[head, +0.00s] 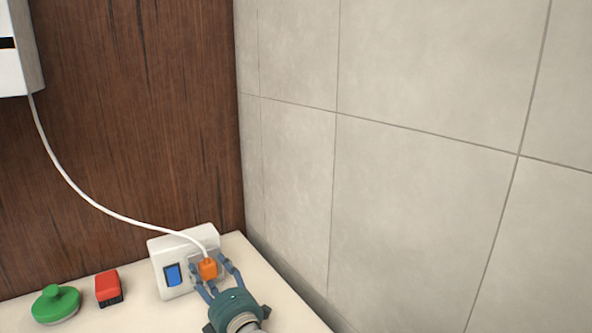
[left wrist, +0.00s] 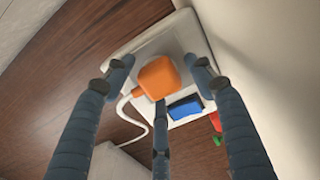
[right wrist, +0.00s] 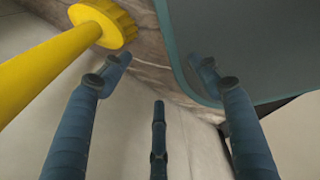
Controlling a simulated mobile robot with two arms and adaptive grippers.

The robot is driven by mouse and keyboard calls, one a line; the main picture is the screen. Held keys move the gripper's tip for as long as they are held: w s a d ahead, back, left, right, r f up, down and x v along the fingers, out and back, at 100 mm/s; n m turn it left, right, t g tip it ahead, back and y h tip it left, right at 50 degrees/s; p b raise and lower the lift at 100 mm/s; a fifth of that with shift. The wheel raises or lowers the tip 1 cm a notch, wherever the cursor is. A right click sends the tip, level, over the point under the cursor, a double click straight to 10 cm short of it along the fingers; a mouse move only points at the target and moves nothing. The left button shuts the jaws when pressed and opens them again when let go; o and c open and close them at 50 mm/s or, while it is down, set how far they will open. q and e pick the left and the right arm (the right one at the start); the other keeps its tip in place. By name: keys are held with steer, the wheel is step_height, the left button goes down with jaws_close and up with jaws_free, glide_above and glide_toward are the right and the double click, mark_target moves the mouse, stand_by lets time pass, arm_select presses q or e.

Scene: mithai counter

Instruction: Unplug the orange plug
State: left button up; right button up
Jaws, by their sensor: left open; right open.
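The orange plug (head: 207,268) sits at the right side of a white socket box (head: 160,249), with a white cord (head: 105,209) rising from it. My left gripper (head: 214,270) is open, with its fingers around the plug. In the left wrist view the orange plug (left wrist: 158,78) lies between the spread fingers (left wrist: 160,85), seemingly apart from them. A blue switch (head: 173,274) is on the box left of the plug; it also shows in the left wrist view (left wrist: 185,107). My right gripper (right wrist: 160,85) is open and empty, away from the socket.
On the counter (head: 143,315), a red block (head: 108,287) and a green round object (head: 57,303) stand left of the box. A tiled wall (head: 420,150) closes the right side. A yellow-handled object (right wrist: 60,50) and a grey panel (right wrist: 245,45) are near my right gripper.

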arm_select(q)
steer(key=shift+r+p, duration=0.1)
steer(key=shift+p, duration=0.2)
steer(key=shift+c, duration=0.2)
steer(key=c, duration=1.3)
steer(key=o, duration=1.5)
steer(key=shift+s+d, duration=0.2)
steer(key=shift+s, duration=0.05)
steer(key=v, duration=0.7)
